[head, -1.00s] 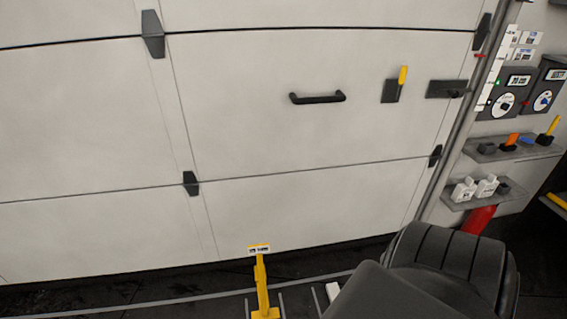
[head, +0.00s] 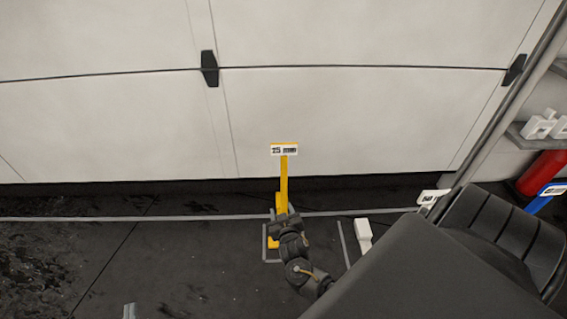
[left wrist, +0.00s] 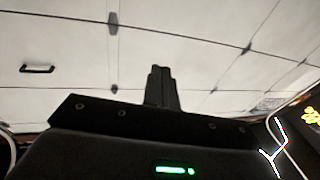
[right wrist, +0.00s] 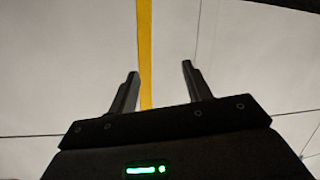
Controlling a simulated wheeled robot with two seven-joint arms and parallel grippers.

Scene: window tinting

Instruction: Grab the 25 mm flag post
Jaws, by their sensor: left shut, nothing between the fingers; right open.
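The flag post (head: 284,178) is a yellow upright on the dark floor with a "25 mm" label plate at its top, in the middle of the head view. My right gripper (head: 277,220) is at the post's lower part and partly hides it. In the right wrist view my right gripper (right wrist: 160,72) is open; the yellow post (right wrist: 145,45) shows between its fingers, nearer the left one. I cannot tell how deep it sits between them. My left gripper (left wrist: 160,72) is shut and empty in the left wrist view, against the panelled door, outside the head view.
A pale panelled door (head: 120,125) stands behind the post. A white block (head: 363,235) is on the floor right of the post. Another small labelled plate (head: 432,196), a red cylinder (head: 542,170) and a blue post (head: 543,198) are further right.

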